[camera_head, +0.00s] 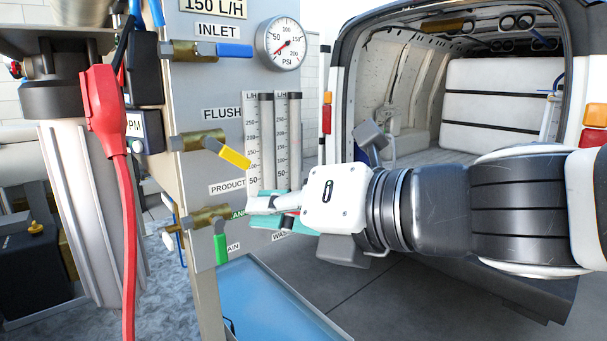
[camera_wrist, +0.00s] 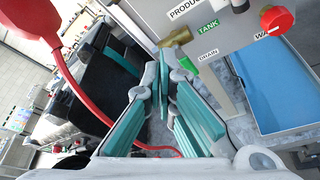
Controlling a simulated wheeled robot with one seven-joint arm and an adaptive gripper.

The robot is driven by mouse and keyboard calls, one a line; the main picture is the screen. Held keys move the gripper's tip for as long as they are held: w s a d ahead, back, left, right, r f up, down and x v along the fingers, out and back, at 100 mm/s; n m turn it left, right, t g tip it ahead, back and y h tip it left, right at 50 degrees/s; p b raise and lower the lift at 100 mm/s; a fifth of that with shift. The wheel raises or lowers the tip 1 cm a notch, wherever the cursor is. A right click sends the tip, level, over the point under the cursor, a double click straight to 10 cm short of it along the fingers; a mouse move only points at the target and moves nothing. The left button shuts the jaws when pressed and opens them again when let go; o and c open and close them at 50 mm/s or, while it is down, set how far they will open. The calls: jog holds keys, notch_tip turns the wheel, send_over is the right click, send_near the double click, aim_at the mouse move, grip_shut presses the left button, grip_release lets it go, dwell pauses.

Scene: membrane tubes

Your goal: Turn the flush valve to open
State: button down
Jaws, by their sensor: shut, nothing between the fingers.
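The flush valve has a brass body (camera_head: 198,140) and a yellow lever (camera_head: 234,158) below the FLUSH label on the grey panel in the head view. The lever slants down to the right. My gripper (camera_head: 262,205) is in front of the panel, below and right of the yellow lever and apart from it. Its teal fingers also show in the wrist view (camera_wrist: 160,85), with the tips together and nothing between them. The flush valve is not seen in the wrist view.
The inlet valve's blue lever (camera_head: 234,50) and a gauge (camera_head: 280,43) are above. Two flow tubes (camera_head: 273,140) stand right of the yellow lever. A green lever (camera_head: 221,248) is below; a red knob (camera_wrist: 277,18) is near my gripper. A red cable (camera_head: 128,230) hangs left.

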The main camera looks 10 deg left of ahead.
aim_at(244, 163)
jog(key=w+a, duration=0.6)
jog(key=shift+w+a+r+p, duration=0.2)
jog(key=shift+a+r+p, duration=0.1)
jog(key=shift+p, duration=0.1)
dwell(0.3)
jog(key=shift+w+d+r+n+h, duration=0.2)
jog(key=shift+w+d+n+h, duration=0.1)
jog(key=shift+n, duration=0.3)
jog(key=shift+w+d+r+n+t+h+b, duration=0.3)
jog(key=shift+w+r+n+t+h+b, duration=0.15)
jog(key=shift+n, duration=0.55)
jog(key=shift+w+d+r+n+t+h, duration=0.15)
jog(key=shift+r+n+t+h, duration=0.15)
jog(key=shift+n, duration=0.25)
jog(key=shift+w+d+r+n+t+h, duration=0.1)
jog(key=shift+d+r+n+t+h, duration=0.1)
jog(key=shift+n+t, duration=0.25)
